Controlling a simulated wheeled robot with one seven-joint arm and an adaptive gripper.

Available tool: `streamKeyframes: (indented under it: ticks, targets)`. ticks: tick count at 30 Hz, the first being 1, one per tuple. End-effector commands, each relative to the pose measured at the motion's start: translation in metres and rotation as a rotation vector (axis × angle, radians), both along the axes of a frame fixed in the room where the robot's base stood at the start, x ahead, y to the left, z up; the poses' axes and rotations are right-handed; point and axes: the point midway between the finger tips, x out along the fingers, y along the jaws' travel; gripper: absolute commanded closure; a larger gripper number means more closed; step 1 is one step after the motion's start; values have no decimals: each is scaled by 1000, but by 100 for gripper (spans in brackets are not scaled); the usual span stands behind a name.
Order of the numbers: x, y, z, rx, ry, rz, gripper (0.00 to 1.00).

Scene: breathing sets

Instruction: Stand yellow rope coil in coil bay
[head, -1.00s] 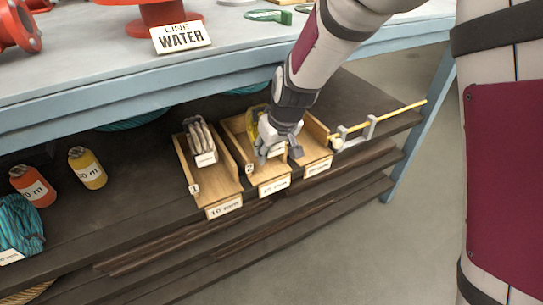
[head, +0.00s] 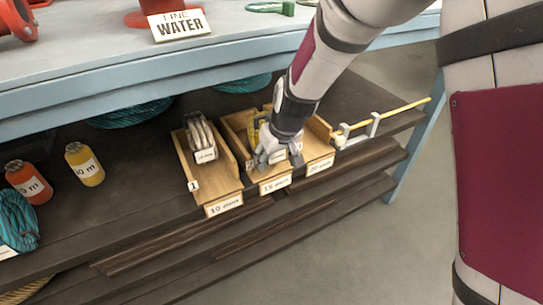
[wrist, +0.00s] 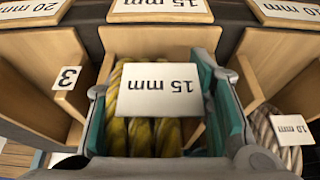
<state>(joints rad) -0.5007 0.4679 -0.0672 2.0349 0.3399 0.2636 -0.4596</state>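The yellow rope coil (wrist: 142,135) stands upright in the middle bay (head: 234,133), with a white 15 mm tag (wrist: 158,90) on it. The bay's front label (head: 275,185) also reads 15 mm. My gripper (wrist: 155,125) reaches down into this bay, its teal-padded fingers on either side of the coil. A gap shows between the coil and the right finger in the wrist view; contact at the left finger is unclear. In the head view my gripper (head: 278,160) hides most of the coil. The coil's underside is hidden.
A pale rope coil (head: 202,138) stands in the 10 mm bay to the left. The 20 mm bay (head: 318,150) is to the right, beside a yellow rod (head: 405,107) on grey brackets. The blue bench edge (head: 150,90) overhangs the shelf. Orange and yellow bottles stand left.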

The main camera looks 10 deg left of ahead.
Motion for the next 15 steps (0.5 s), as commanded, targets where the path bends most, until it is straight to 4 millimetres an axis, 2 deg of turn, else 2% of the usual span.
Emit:
streamKeyframes:
  ticks: [7, 11, 15]
  targets:
    - [0, 0, 6, 1, -1, 0, 54]
    - [-6, -4, 25, 2, -3, 0, 54]
    - [-15, -10, 54, 2, -5, 0, 54]
